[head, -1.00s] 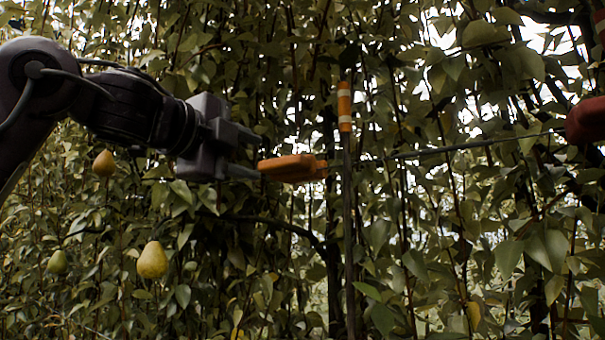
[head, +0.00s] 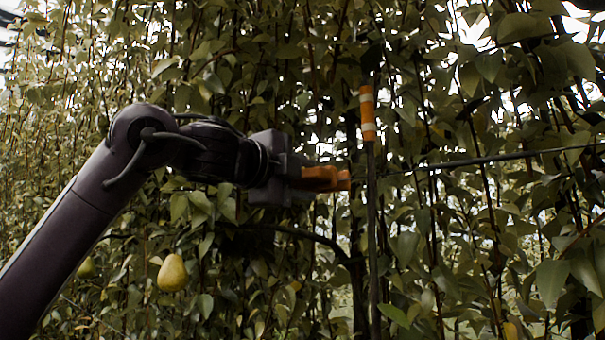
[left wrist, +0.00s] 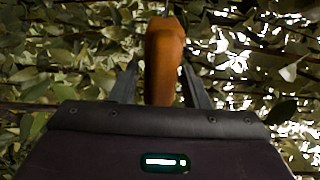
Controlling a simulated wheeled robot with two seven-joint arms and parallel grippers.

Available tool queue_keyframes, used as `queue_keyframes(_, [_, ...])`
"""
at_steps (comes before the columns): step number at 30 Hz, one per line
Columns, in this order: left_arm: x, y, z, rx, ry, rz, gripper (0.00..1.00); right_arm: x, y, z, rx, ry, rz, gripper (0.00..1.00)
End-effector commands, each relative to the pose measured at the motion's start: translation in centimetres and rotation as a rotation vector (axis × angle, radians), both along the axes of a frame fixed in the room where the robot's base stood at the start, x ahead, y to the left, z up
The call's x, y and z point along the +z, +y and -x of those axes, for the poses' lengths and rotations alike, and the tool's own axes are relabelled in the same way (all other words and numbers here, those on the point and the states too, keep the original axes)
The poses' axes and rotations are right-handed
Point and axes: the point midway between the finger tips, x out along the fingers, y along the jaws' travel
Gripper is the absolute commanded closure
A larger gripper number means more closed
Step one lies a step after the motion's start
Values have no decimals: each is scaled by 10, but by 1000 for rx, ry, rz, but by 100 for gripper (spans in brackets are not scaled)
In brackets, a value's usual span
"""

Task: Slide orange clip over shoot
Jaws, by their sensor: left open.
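The orange clip (head: 325,178) lies level, its right end just left of an upright dark shoot (head: 373,240). A small visible gap separates them in the head view. My left gripper (head: 310,180) comes in from the left with its palm close behind the clip. In the left wrist view the orange clip (left wrist: 164,60) stands between the two fingers of the gripper (left wrist: 161,85), which are apart on either side of it. Whether the fingers touch the clip I cannot tell. The clip's rear end is hidden by the gripper. My right gripper is out of view.
An orange and white banded marker (head: 367,112) sits at the upper part of the shoot. A thin wire (head: 490,159) runs right from near the clip. Dense leaves fill the background. A yellow pear (head: 172,273) hangs at lower left, with a greener one (head: 87,267) beyond my arm.

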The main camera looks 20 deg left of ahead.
Motion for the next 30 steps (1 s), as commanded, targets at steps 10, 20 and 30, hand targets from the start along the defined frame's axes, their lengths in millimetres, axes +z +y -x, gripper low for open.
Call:
queue_keyframes(10, [0,0,1,0,0,0,87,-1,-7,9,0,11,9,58])
queue_keyframes(20, [-1,-17,6,-5,-1,-3,100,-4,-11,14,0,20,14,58])
queue_keyframes(30, [-1,-74,27,-5,1,-1,100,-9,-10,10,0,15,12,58])
